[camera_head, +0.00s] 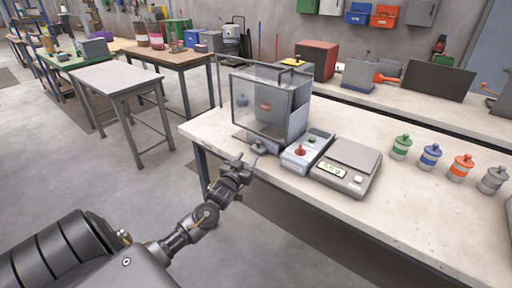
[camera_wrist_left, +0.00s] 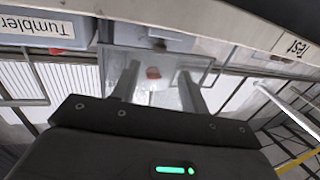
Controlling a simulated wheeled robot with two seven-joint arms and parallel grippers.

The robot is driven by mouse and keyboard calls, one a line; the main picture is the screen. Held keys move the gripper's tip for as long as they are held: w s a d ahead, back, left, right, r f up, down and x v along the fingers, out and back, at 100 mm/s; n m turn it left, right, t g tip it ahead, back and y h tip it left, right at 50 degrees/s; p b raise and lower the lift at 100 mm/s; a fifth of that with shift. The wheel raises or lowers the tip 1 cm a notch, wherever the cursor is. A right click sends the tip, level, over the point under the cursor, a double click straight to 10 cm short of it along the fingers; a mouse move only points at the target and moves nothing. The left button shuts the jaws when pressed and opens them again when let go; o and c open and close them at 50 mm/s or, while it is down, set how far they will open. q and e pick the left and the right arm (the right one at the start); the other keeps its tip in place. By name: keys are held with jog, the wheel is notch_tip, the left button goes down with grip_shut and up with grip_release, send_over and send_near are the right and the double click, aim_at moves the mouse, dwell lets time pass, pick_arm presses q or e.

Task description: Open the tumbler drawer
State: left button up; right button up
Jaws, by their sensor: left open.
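My left gripper (camera_head: 246,162) is open in front of the table's near left edge, just below the clear-walled machine (camera_head: 262,103). In the left wrist view its two fingers (camera_wrist_left: 158,88) stand apart, with a clear box-like part and a red-orange spot behind the space between them. Nothing is visibly held. A label reading "Tumbler" (camera_wrist_left: 36,24) appears upside down at the upper left of that view. I cannot tell which part is the drawer or its handle, or whether a finger touches it. My right gripper is out of view.
A control box with a red knob (camera_head: 303,150) and a scale (camera_head: 349,166) stand right of the machine. Green (camera_head: 401,147), blue (camera_head: 430,156), orange (camera_head: 461,167) and grey (camera_head: 492,180) containers line the table (camera_head: 420,215).

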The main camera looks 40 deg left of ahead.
aim_at(257, 145)
pick_arm(q)
jog(key=x, duration=0.9)
jog(key=shift+f+p, duration=0.1)
jog(key=shift+p, duration=0.25)
jog(key=shift+c, duration=0.3)
grip_shut()
